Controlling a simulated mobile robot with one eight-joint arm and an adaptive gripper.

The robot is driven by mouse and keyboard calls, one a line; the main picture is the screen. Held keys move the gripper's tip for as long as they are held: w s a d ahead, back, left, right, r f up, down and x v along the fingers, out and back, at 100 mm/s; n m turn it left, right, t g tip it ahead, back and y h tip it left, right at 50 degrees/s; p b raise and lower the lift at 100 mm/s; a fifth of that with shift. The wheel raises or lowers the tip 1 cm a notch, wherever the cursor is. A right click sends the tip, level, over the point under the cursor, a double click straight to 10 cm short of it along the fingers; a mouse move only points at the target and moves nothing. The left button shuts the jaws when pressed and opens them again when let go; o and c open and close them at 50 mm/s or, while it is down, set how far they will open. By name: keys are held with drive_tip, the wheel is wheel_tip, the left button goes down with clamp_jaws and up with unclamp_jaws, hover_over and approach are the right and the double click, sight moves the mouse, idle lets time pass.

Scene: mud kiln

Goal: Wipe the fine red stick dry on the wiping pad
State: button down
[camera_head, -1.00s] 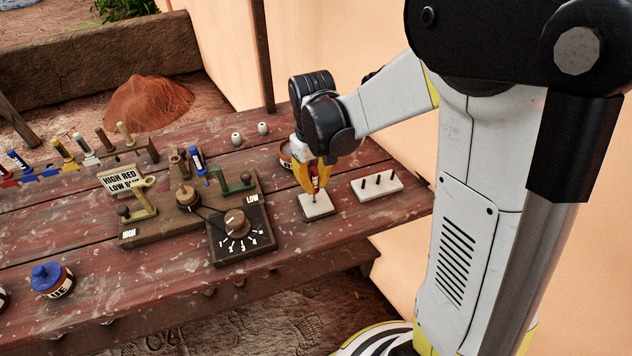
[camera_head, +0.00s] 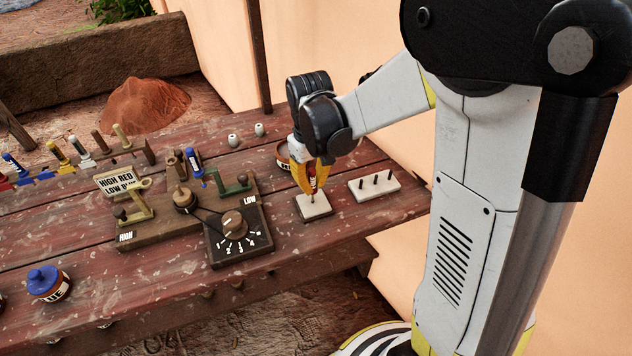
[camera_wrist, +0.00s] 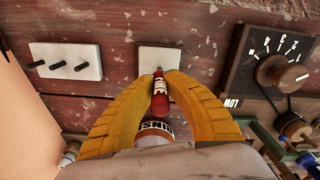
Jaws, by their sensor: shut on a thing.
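My gripper (camera_head: 313,186) has yellow fingers and is shut on the fine red stick. The stick (camera_wrist: 160,98) has a red handle with a white label band, and its thin tip points down at the wiping pad. The pad (camera_head: 316,208) is a pale square on a dark base, right of the dial box; it also shows in the wrist view (camera_wrist: 160,57). The tip is at the pad's surface, but I cannot tell whether it touches. The fingers cover part of the handle in the head view.
A white block with several dark pegs (camera_head: 374,188) stands right of the pad. The dial box (camera_head: 239,236) and lever board are left. An open jar (camera_head: 283,155) stands behind the gripper. A blue-lidded jar (camera_head: 48,283) sits at front left.

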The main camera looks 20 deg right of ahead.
drive_tip(key=shift+a, duration=0.4)
drive_tip(key=shift+d, duration=1.1)
idle(1.4)
drive_tip(key=shift+r, duration=0.1)
wheel_tip(320, 180, up, 7)
drive_tip(key=p, duration=0.5)
idle(0.3)
idle(0.5)
